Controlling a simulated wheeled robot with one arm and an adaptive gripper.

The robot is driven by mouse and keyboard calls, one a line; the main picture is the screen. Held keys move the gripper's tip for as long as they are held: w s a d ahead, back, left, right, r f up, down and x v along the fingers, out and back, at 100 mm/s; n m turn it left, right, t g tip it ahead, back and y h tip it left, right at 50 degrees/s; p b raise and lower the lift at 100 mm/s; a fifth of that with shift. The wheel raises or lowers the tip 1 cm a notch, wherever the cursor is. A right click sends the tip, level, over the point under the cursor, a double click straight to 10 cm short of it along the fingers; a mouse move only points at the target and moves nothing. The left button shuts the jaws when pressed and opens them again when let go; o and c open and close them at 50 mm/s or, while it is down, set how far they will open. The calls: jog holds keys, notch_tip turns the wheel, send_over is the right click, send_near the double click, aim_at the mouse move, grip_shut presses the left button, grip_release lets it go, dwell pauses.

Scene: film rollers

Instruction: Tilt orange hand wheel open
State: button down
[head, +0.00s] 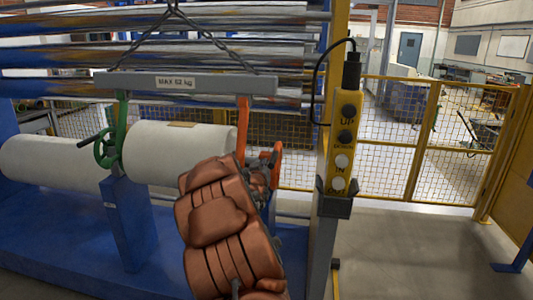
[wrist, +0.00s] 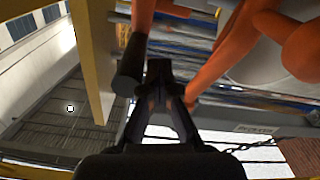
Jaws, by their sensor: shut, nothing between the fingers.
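The orange hand wheel (head: 277,158) is at the right end of the white film roll, mostly hidden behind my arm in the head view. In the wrist view, orange parts, apparently of the wheel (wrist: 232,48), fill the top and right. A black handle (wrist: 131,68) on an orange stem is just left of my fingertips. My gripper (wrist: 160,72) is shut and empty, with its fingertips among these orange parts and close to the handle. Whether it touches them I cannot tell. In the head view my gripper (head: 262,170) is small and dark beside the wheel.
The white film roll (head: 175,152) lies beneath a grey lifting bar (head: 190,84) hung on chains. A green hand wheel (head: 104,148) is at its left end. A yellow post with a button box (head: 345,145) stands close on the right. Clear floor (head: 410,250) lies beyond it.

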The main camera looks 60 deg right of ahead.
aim_at(273, 168)
jog(key=shift+s+d+f+b, duration=0.2)
jog(key=shift+s+d+b, duration=0.05)
jog(key=shift+s, duration=0.35)
jog(key=shift+s+d+f+b, duration=0.2)
jog(key=shift+s+b, duration=0.05)
jog(key=shift+s, duration=0.3)
jog(key=shift+s+d+f, duration=0.1)
jog(key=shift+s, duration=0.15)
jog(key=shift+s+d+f+b, duration=0.15)
jog(key=shift+s+b, duration=0.15)
jog(key=shift+s, duration=0.15)
jog(key=shift+w, duration=0.2)
jog(key=shift+w+a, duration=0.35)
jog(key=shift+w, duration=0.2)
jog(key=b+v, duration=0.2)
jog(key=v, duration=0.7)
dwell(0.6)
dwell(0.7)
